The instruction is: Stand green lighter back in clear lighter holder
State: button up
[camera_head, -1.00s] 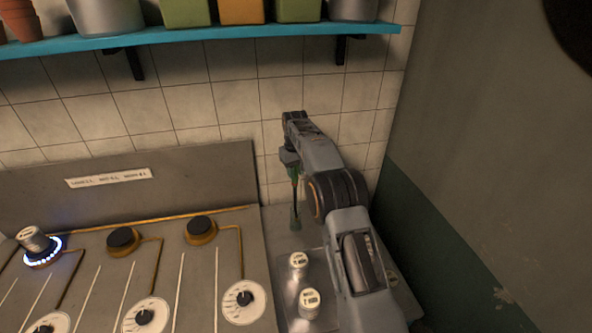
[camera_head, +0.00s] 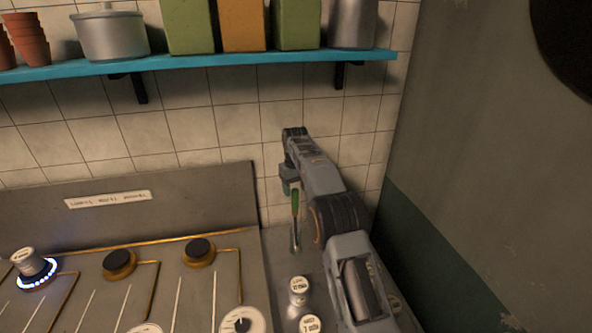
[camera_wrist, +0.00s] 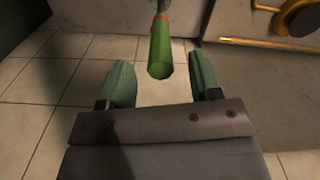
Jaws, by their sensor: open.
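The green lighter (camera_head: 295,203) stands upright, its thin dark shaft pointing down into the small clear holder (camera_head: 295,242) on the counter by the wall. How deep the shaft sits is hard to tell. My gripper (camera_head: 288,182) is behind and beside the top of the handle. In the wrist view the green handle (camera_wrist: 161,52) shows end-on beyond and between the two green fingers, with gaps on both sides. My gripper (camera_wrist: 162,76) is open and empty there. The holder is not clear in the wrist view.
Two labelled shakers (camera_head: 299,290) stand in front of the holder, close to my arm. The stove (camera_head: 150,285) lies to the left, with its far-left burner (camera_head: 36,272) lit under a small container. A blue shelf (camera_head: 210,62) with pots and canisters hangs above. A wall (camera_head: 450,180) closes the right side.

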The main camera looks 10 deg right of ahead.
notch_tip(320, 180, up, 12)
jog(key=p, duration=0.5)
jog(key=shift+f, duration=0.15)
